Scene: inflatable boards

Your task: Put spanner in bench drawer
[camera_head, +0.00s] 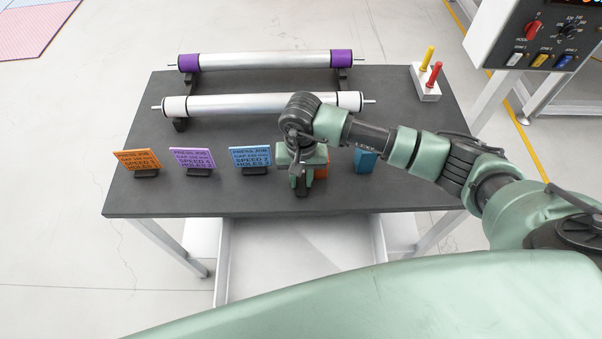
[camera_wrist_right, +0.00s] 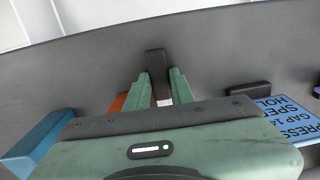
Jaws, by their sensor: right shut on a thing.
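My right gripper (camera_head: 301,185) is over the front part of the dark bench (camera_head: 240,195), pointing down. Its green fingers (camera_wrist_right: 160,88) are shut on a narrow dark thing, which seems to be the spanner (camera_wrist_right: 155,62). Most of it is hidden by the fingers and the gripper body, so its shape is unclear. It is close to the bench top; I cannot tell whether it touches. The bench drawer (camera_head: 222,265) stands pulled out below the bench's front edge, pale and empty where it shows. My left gripper is out of view.
An orange block (camera_head: 322,172) and a blue block (camera_head: 366,162) stand beside the gripper. Orange (camera_head: 137,160), purple (camera_head: 192,160) and blue (camera_head: 250,157) job cards stand to its left. Two rollers lie behind. A white block with red and yellow pegs (camera_head: 428,92) is back right.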

